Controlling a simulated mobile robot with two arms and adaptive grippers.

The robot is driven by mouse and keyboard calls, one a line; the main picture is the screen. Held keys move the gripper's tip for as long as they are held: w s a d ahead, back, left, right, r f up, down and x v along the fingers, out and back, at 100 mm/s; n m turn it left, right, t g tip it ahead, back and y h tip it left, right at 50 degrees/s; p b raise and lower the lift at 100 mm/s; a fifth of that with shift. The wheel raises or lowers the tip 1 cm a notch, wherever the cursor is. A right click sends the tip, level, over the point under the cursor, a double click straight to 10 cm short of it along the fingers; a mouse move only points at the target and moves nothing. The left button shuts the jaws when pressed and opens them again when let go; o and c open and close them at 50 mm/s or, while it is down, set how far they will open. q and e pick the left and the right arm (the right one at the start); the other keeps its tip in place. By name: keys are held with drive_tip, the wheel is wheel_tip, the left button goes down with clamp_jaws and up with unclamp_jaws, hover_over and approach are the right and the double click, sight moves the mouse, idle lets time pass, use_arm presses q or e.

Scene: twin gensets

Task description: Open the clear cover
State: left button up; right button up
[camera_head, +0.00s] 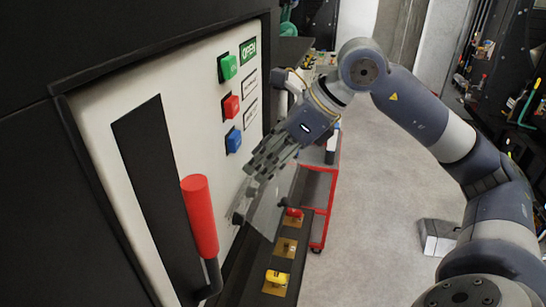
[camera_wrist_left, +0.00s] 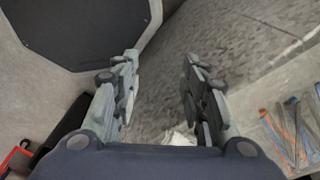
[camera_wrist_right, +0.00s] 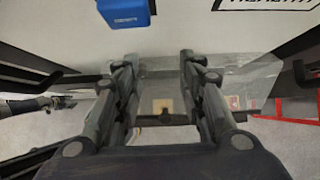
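The clear cover (camera_head: 268,207) is a see-through panel standing out from the lower right of the white panel face, over the row of small switches. In the right wrist view the clear cover (camera_wrist_right: 252,88) spans behind and to the right of the fingers. My right gripper (camera_head: 262,164) is at the cover's upper edge, beside the white panel. Its fingers (camera_wrist_right: 156,75) are apart, with part of the cover showing between them; contact cannot be told. My left gripper (camera_wrist_left: 160,65) is open and empty, seen only in its wrist view.
The white panel (camera_head: 100,112) carries green (camera_head: 228,67), red (camera_head: 231,106) and blue (camera_head: 233,140) buttons. A red-handled lever (camera_head: 200,215) sticks out at left. A yellow switch (camera_head: 277,278) sits below the cover. A red cart (camera_head: 318,190) stands behind; grey floor (camera_head: 375,200) is open at right.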

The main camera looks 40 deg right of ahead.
drive_tip(key=shift+s+d+r, duration=0.2)
drive_tip(key=shift+s+r, duration=0.05)
drive_tip(key=v, duration=1.1)
drive_tip(key=shift+r, duration=0.15)
drive_tip(key=shift+w, duration=0.1)
